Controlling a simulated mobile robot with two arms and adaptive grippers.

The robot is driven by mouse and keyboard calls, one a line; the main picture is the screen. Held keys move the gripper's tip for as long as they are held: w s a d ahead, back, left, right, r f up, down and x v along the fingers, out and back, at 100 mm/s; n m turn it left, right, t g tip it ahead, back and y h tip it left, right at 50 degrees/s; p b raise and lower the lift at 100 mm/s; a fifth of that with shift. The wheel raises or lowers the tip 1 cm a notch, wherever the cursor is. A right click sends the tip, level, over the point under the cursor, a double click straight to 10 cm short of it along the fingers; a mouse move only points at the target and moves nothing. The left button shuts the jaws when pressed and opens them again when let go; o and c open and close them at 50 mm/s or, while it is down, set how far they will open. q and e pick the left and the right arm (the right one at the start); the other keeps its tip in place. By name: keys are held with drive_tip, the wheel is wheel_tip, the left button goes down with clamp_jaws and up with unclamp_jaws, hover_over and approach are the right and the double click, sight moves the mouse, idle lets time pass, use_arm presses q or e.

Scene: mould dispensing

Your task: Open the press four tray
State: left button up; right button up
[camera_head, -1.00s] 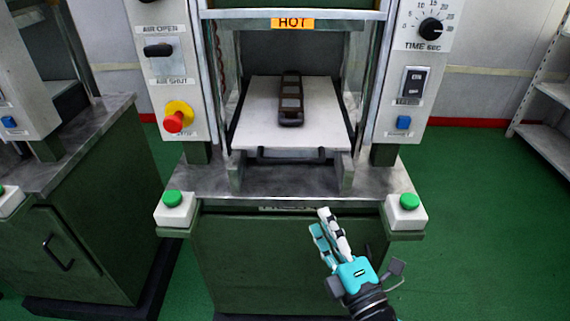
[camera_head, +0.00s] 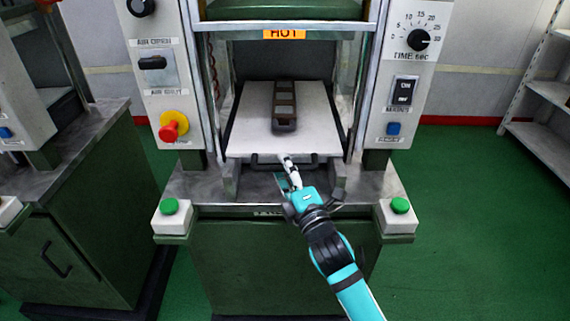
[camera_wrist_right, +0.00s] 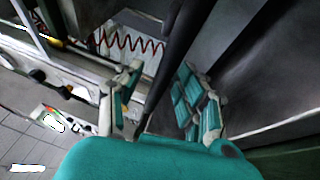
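The press tray (camera_head: 246,132) is a pale plate inside the press frame, with a black bar handle (camera_head: 264,164) along its front edge. A dark mould (camera_head: 284,122) lies on the tray. My right gripper (camera_head: 287,165) is at the middle of the handle in the head view and covers part of it. In the right wrist view my right gripper's two fingers (camera_wrist_right: 160,95) are apart, with a dark bar (camera_wrist_right: 176,60), seemingly the handle, running between them. I cannot tell whether they touch it. My left gripper is not in view.
A HOT label (camera_head: 284,34) marks the upper frame. Green buttons on white boxes stand at the left (camera_head: 170,207) and right (camera_head: 400,206) front corners. A red knob (camera_head: 173,130) and a timer dial (camera_head: 419,40) sit on the side panels. Green floor is free at right.

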drive_tip(key=shift+w+a, duration=0.1)
drive_tip(key=shift+w, duration=0.1)
clamp_jaws()
drive_tip(key=shift+r, duration=0.1)
idle(0.4)
